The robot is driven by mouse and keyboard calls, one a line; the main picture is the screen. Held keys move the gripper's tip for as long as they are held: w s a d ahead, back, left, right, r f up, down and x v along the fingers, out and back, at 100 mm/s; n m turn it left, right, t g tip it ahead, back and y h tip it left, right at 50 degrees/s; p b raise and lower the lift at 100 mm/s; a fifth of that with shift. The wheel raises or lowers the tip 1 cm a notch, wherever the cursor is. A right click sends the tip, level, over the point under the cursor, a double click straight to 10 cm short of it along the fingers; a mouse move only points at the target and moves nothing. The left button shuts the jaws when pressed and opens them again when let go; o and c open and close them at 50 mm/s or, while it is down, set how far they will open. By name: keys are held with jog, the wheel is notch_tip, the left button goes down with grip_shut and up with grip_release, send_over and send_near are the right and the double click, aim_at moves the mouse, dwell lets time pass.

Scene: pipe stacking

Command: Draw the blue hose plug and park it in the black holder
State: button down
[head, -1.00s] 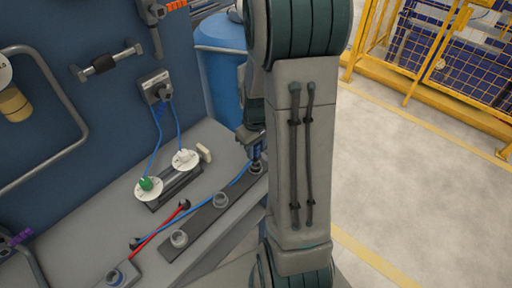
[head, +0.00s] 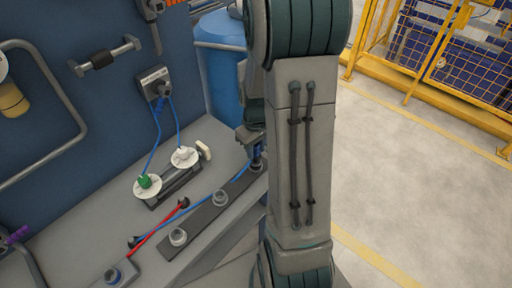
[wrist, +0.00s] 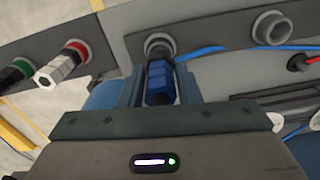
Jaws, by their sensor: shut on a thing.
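The blue hose plug (wrist: 160,84) is between the two fingers of my gripper (wrist: 158,90) in the wrist view, and the gripper is shut on it. Its front end meets a round grey-collared socket (wrist: 159,44) on a dark strip. I cannot tell how deep it sits. A blue hose (wrist: 205,50) runs right from near that socket. In the head view the plug (head: 257,152) shows at the strip's far end, and my arm hides much of the gripper. The dark strip (head: 200,218) carries several round sockets; which one is the black holder is unclear.
Left of the plug in the wrist view are a white-and-red plug (wrist: 62,64) and a green-ringed socket (wrist: 18,70). Red hose (head: 158,226) and blue hose lie on the bench. Two white discs (head: 184,157) stand behind the strip, near the blue wall panel (head: 60,130).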

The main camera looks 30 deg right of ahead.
jog(key=shift+f+b, duration=0.85)
jog(key=shift+f, duration=0.15)
jog(key=c, duration=1)
grip_release()
jog(key=shift+r, duration=0.1)
notch_tip(320, 180, up, 14)
jog(key=shift+f, duration=0.15)
jog(key=s+a+r+m+t, duration=0.2)
jog(key=s+a+r+t, duration=0.1)
jog(key=s+a, duration=0.9)
jog(key=shift+s, duration=0.25)
